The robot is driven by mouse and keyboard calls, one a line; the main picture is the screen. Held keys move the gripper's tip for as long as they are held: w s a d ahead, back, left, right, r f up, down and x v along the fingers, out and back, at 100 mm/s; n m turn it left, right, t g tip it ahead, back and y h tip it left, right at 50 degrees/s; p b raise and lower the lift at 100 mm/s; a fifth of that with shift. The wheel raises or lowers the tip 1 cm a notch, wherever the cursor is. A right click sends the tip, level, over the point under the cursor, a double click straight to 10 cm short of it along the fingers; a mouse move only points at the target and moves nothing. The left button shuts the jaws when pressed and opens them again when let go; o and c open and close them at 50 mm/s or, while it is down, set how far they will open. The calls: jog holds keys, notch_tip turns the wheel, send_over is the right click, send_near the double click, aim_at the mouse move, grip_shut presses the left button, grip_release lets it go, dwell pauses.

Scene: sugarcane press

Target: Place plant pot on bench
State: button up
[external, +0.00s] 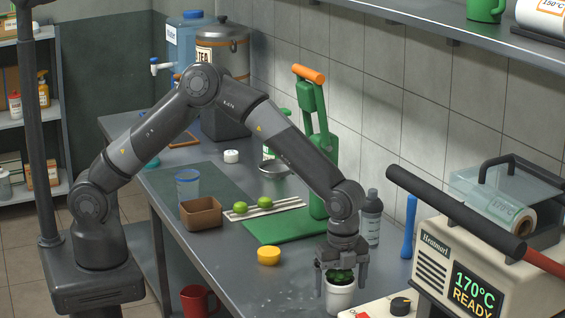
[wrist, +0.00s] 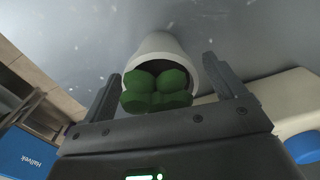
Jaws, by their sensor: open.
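The plant pot (external: 340,298) is small and white with a green plant in it. It stands upright on the grey bench (external: 225,262), near the front end beside the sealing machine. My gripper (external: 342,284) is above it, pointing down, with one finger on each side of the pot's top. In the wrist view the white pot (wrist: 160,44) and its green plant (wrist: 157,88) lie between the two fingers of my gripper (wrist: 161,70). Gaps show between the fingers and the pot. The gripper is open.
The sealing machine (external: 440,262) stands right of the pot. A red mug (external: 196,301) is lower left. Bench left of the pot is clear.

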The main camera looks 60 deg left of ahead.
notch_tip(320, 180, up, 12)
jog(key=a+r+n+t, duration=0.1)
jog(key=a+r+n, duration=0.1)
jog(key=a+r, duration=0.3)
jog(key=a+r+n+t, duration=0.1)
jog(key=a+r+n, duration=0.15)
jog(key=a, duration=0.55)
jog(key=s+a+r+n+t, duration=0.1)
jog(key=s+a+r+n, duration=0.2)
jog(key=a, duration=0.5)
jog(key=s+a+r+n, duration=0.25)
jog(key=s+a, duration=0.25)
jog(key=a, duration=0.3)
jog(key=s+a+r+n+t, duration=0.15)
jog(key=s+a+n, duration=0.25)
jog(key=a, duration=0.4)
jog(key=s+a+f+n+t, duration=0.1)
jog(key=s+a+n, duration=0.4)
jog(key=s, duration=0.5)
jog(key=a+f, duration=0.1)
jog(key=a, duration=0.1)
jog(key=shift+a+f+n, duration=0.25)
jog(key=shift+a+n, duration=0.05)
jog(key=shift+n, duration=0.1)
